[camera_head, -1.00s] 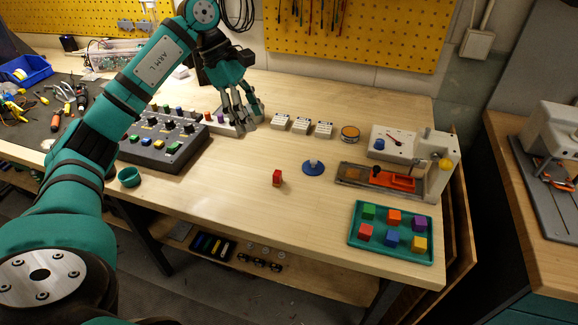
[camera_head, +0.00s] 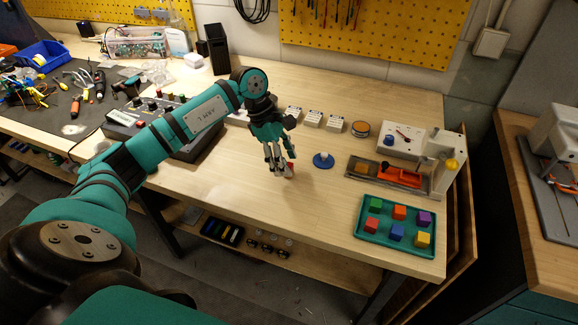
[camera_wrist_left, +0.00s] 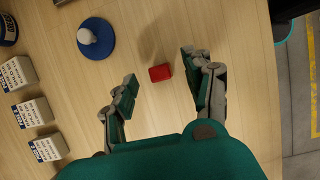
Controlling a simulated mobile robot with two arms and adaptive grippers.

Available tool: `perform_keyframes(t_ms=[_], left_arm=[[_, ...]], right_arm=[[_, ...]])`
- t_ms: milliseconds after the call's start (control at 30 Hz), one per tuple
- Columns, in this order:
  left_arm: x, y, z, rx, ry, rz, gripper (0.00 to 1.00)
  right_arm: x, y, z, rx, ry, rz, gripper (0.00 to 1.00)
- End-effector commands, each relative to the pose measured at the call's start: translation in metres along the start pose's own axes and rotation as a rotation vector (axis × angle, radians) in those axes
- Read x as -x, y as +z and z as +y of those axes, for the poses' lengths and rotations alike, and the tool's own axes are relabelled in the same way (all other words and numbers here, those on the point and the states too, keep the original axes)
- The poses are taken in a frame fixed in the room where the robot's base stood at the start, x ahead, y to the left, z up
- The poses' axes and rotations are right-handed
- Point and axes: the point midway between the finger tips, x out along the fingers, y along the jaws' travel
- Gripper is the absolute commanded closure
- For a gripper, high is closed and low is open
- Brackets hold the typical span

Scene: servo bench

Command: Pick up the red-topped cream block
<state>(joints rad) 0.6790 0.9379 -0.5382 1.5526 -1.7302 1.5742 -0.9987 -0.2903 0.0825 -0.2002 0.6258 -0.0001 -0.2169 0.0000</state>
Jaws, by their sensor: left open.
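The red-topped block (camera_wrist_left: 160,73) stands on the wooden bench, seen from above in the left wrist view. Only its red top shows there, and its sides are not visible. In the head view a bit of its red top (camera_head: 291,163) shows beside my fingers, which hide part of it. My left gripper (camera_head: 279,173) is open and points down at the block. In the left wrist view the left gripper (camera_wrist_left: 158,92) has its two fingers apart on either side of the block, with gaps between. My right gripper is not in view.
A blue disc with a white knob (camera_head: 323,160) sits just right of the block. White labelled boxes (camera_head: 313,118) stand behind. A green tray (camera_head: 365,237) of coloured cubes lies at front right. The bench (camera_head: 300,220) in front of the block is clear.

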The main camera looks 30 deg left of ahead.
Motion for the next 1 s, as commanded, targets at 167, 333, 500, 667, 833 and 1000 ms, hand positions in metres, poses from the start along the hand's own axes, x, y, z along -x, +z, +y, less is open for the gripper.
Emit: perform_keyframes(t_ms=[167, 333, 500, 667, 833, 1000], left_arm=[[-0.020, 0.001, 0.000, -0.001, -0.001, -0.002, 0.48], [-0.025, 0.000, 0.000, -0.001, 0.001, 0.000, 0.48], [-0.024, 0.000, 0.000, -0.001, 0.001, 0.000, 0.57], [-0.024, 0.000, 0.000, -0.001, 0.001, -0.001, 0.78], [-0.024, 0.000, 0.000, -0.001, 0.001, -0.001, 0.92], [-0.024, 0.000, 0.000, -0.001, 0.001, -0.001, 0.92]], right_arm=[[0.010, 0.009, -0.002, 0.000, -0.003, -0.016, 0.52], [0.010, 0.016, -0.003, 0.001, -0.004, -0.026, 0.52], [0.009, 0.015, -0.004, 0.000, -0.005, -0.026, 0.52], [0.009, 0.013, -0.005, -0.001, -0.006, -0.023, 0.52], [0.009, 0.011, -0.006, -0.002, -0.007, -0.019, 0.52], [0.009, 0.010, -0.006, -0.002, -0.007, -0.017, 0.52]])
